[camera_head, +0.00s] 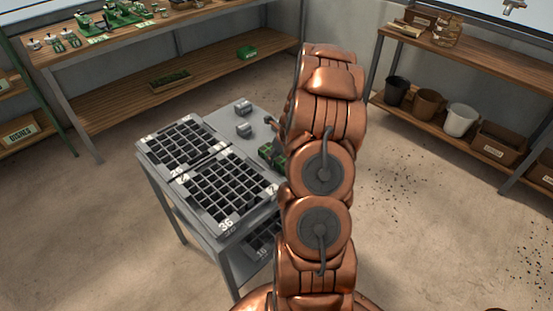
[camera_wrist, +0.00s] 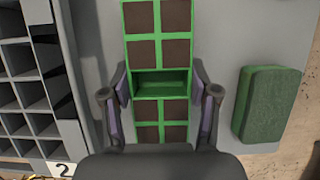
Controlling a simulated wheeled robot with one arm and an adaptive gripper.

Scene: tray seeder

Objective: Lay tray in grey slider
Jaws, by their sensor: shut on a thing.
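A narrow green tray (camera_wrist: 160,84) with dark brown cell fillings runs up the middle of the wrist view. One cell in its middle shows bare green. My gripper (camera_wrist: 160,93) has a finger against each long side of the tray; its palm hides the near end. In the head view my arm hides the gripper; a green piece beside the arm (camera_head: 271,152) appears to be part of the tray. A smooth grey surface (camera_wrist: 95,35) lies under the tray. I cannot tell which grey part is the slider, nor whether the tray touches the surface.
Two small grey blocks (camera_head: 244,129) stand behind. A green block (camera_wrist: 267,103) lies right of the tray. Wooden shelves (camera_head: 190,80) line the walls; open floor surrounds the stand.

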